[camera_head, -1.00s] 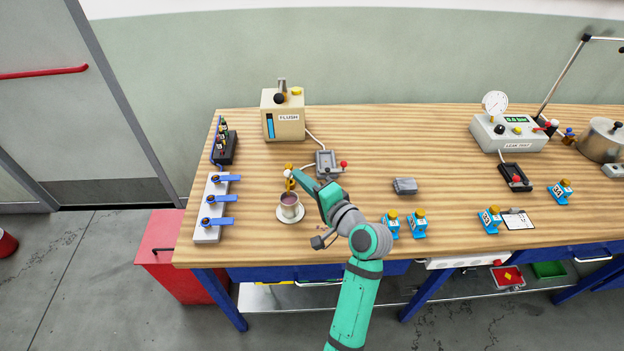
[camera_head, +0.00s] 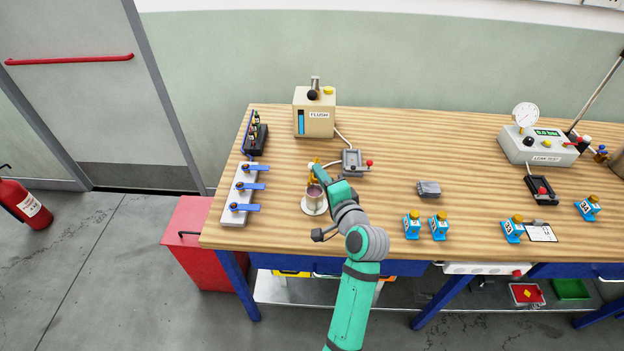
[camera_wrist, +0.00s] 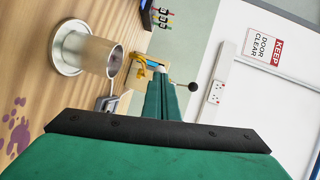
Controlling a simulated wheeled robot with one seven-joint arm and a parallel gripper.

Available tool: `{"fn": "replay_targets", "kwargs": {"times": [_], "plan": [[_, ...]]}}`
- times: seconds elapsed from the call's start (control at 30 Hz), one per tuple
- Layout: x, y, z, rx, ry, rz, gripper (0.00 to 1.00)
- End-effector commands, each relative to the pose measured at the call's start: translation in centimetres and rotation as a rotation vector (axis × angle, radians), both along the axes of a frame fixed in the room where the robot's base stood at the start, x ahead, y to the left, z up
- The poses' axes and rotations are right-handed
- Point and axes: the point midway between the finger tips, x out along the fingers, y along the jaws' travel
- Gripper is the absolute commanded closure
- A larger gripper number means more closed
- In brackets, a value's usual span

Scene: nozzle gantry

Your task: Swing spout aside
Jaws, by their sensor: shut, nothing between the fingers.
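A gold fitting (camera_head: 314,172), which looks like the spout, stands just behind a metal cup. It shows as a yellow shape beyond my fingers in the wrist view (camera_wrist: 139,72). The cup (camera_head: 315,196) stands upright on a pale saucer (camera_head: 308,211); in the wrist view the cup (camera_wrist: 88,50) is left of my fingers. My gripper (camera_head: 322,173) reaches in from the right, close to the fitting. Its teal fingers (camera_wrist: 165,82) are shut and empty. They partly hide the fitting, so I cannot tell whether they touch it.
A white rack with blue levers (camera_head: 241,194) is left of the cup. Small blue bottles (camera_head: 412,226) stand right of my arm. Purple spots (camera_wrist: 16,130) lie near the cup.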

Motion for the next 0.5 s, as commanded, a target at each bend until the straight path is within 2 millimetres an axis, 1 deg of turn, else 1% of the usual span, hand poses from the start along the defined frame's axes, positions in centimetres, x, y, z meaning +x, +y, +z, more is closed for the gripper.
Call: {"fn": "replay_targets", "kwargs": {"times": [0.1, 0.5], "plan": [[0.7, 0.7, 0.0, -0.001, 0.0, -0.005, 1.0], [1.9, 4.2, 0.0, -0.001, 0.0, -0.007, 1.0]]}}
